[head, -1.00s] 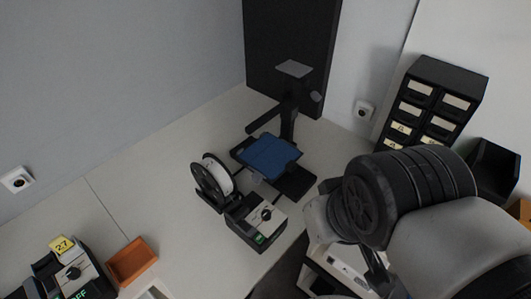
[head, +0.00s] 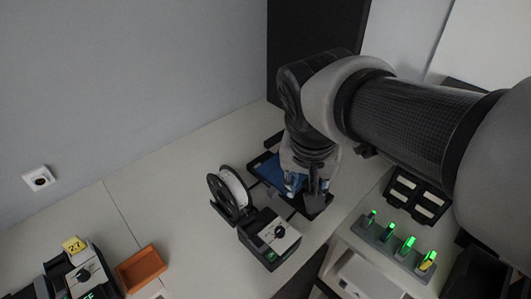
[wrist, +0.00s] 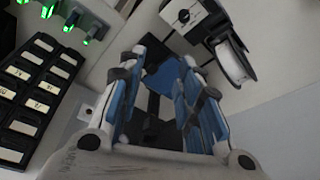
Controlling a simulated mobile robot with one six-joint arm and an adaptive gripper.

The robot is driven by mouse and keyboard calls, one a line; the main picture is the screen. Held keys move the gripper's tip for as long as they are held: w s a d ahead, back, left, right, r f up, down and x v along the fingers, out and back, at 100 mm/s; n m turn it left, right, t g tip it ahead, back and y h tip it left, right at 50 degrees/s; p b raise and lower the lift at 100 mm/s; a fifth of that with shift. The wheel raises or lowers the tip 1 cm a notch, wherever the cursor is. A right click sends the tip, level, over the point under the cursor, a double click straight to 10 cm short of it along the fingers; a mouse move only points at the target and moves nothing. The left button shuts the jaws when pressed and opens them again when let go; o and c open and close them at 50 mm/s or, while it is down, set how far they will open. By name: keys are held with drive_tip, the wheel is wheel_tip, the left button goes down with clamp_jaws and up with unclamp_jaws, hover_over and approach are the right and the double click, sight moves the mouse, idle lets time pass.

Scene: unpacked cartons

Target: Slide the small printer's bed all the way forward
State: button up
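The small printer stands on the pale worktop with a black base and a flat blue bed (head: 264,168). My arm hides its upright and the right part of the bed in the head view. The bed also shows in the wrist view as a blue patch (wrist: 164,77) between and beyond my fingers. My gripper (head: 306,190) points down over the front right part of the printer. In the wrist view my gripper (wrist: 163,62) has its two blue-padded fingers apart, with nothing held between them. I cannot tell whether a finger touches the bed.
A white filament spool (head: 234,189) on a black holder and a control box (head: 270,238) with a knob stand close to the printer's left and front. An orange tray (head: 141,268) lies farther left. A rack with green lights (head: 400,240) and labelled drawers (head: 417,195) are at right.

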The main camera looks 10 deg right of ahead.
drive_tip(key=shift+o, duration=1.1)
drive_tip(key=w+a+f+m, duration=0.2)
drive_tip(key=w+a, duration=0.1)
drive_tip(key=w, duration=0.4)
drive_tip(key=shift+w+a+f+g+h, duration=0.2)
drive_tip(key=shift+f+g+h, duration=0.1)
drive_tip(key=shift+h, duration=0.1)
drive_tip(key=m+h+b, duration=0.1)
drive_tip(key=m, duration=0.3)
approach(273, 189)
drive_tip(key=b+x, duration=0.4)
drive_tip(key=x, duration=0.4)
drive_tip(key=shift+f+b, duration=0.3)
drive_tip(key=shift+c, duration=0.4)
clamp_jaws()
